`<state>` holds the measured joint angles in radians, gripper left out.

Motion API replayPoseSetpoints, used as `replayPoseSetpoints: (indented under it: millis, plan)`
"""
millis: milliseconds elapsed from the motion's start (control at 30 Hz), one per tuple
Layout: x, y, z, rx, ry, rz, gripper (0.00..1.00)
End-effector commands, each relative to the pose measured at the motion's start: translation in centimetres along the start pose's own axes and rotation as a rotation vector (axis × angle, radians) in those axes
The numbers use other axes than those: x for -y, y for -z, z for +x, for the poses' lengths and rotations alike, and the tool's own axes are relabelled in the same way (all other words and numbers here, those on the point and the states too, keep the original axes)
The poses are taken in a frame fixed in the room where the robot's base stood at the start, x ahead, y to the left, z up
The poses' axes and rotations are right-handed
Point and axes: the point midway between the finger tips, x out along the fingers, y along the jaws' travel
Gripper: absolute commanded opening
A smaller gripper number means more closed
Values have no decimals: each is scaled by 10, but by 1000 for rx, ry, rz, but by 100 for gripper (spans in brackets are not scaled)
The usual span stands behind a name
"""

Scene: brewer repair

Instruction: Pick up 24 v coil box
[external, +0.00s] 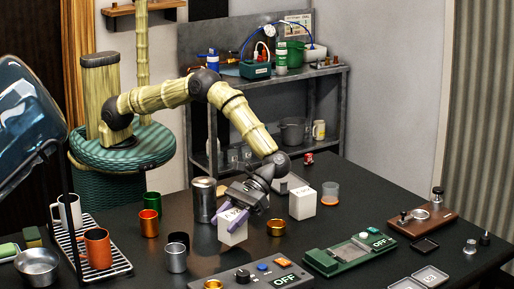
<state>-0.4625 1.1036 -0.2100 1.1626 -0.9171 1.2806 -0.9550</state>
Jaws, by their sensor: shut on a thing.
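My gripper (236,211) is at the middle of the dark table, pointing down, with purple fingers shut on a white box (232,234). The box is slightly tilted. Its top carries dark print, partly covered by the fingers and too small to read surely. A second white box (303,203) with similar small print stands upright to the right, apart from my gripper. I cannot tell from the print which of the two is the 24 V coil box. Whether the held box touches the table is unclear.
A grey panel (258,277) marked OFF and a green device (350,252) lie in front. Several cups and a wire rack (93,262) are at left.

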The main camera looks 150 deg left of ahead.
Motion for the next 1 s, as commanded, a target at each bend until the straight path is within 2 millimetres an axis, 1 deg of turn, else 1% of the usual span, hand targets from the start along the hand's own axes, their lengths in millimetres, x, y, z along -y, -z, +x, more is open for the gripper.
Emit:
replayPoseSetpoints:
  millis: [200,300,400,533,1000]
  plan:
    - [0,-38,-21,-1,-3,5,17]
    - [0,-53,-29,0,-1,4,17]
    - [0,-63,-35,0,-1,2,17]
    - [0,-68,-38,1,0,1,17]
    - [0,-68,-37,1,0,1,17]
